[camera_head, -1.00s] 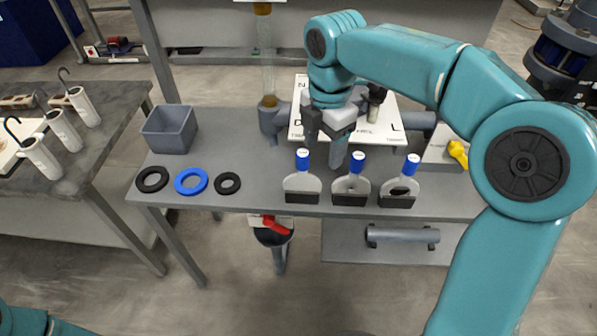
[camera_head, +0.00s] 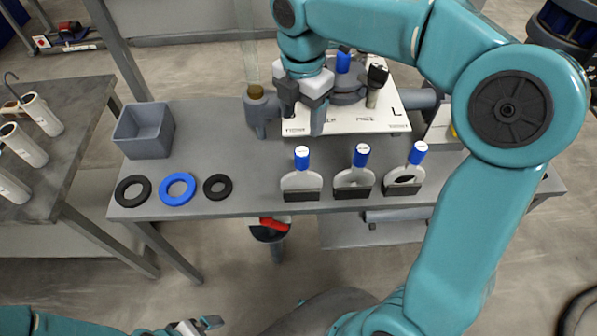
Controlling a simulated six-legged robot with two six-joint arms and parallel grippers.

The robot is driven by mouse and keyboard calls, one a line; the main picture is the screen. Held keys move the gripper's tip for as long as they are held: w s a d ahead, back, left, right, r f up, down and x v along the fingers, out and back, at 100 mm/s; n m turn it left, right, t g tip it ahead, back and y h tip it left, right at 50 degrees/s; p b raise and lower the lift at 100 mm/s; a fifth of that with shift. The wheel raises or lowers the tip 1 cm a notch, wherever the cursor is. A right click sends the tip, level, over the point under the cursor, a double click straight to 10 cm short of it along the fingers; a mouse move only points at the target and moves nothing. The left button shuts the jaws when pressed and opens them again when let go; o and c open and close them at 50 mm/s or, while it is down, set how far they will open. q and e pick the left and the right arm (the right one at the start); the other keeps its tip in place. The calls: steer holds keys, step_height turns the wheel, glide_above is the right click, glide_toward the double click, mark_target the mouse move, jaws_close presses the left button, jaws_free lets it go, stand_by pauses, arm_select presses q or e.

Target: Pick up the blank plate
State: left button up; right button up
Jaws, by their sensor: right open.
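Three plates with blue handles stand in dark holders along the bench's front edge. The left plate (camera_head: 301,181) looks solid and is likely the blank plate. The middle plate (camera_head: 355,178) has a small dark opening, and the right plate (camera_head: 405,175) has a larger one. My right gripper (camera_head: 303,110) is open and empty, pointing down over the left part of the white board, behind and apart from the left plate's handle. My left gripper (camera_head: 200,326) is low at the bottom edge, far from the plates; its jaw opening is unclear.
The white board (camera_head: 390,118) lies behind the plates, with a round grey part and another blue handle (camera_head: 343,60) on it. A grey bin (camera_head: 143,131), black rings (camera_head: 133,191) and a blue ring (camera_head: 178,189) are on the bench's left. A valve with a red handle (camera_head: 274,223) hangs below.

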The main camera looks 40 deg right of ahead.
mark_target(302, 151)
steer(key=f, duration=0.2)
steer(key=s+f, duration=0.1)
steer(key=shift+s+a+f, duration=0.1)
steer(key=shift+a+f, duration=0.2)
steer(key=shift+f, duration=0.1)
steer(key=f, duration=0.3)
steer(key=shift+w+d+f, duration=0.1)
steer(key=shift+w+d, duration=0.15)
steer(key=shift+w, duration=0.15)
steer(key=f, duration=0.4)
steer(key=shift+s+a+f, duration=0.25)
steer(key=shift+s, duration=0.05)
steer(key=shift+w+d+f, duration=0.1)
steer(key=shift+w+f, duration=0.05)
steer(key=shift+f, duration=0.15)
steer(key=shift+s+r, duration=0.1)
steer(key=shift+s, duration=0.2)
steer(key=shift+c, duration=0.9)
jaws_close()
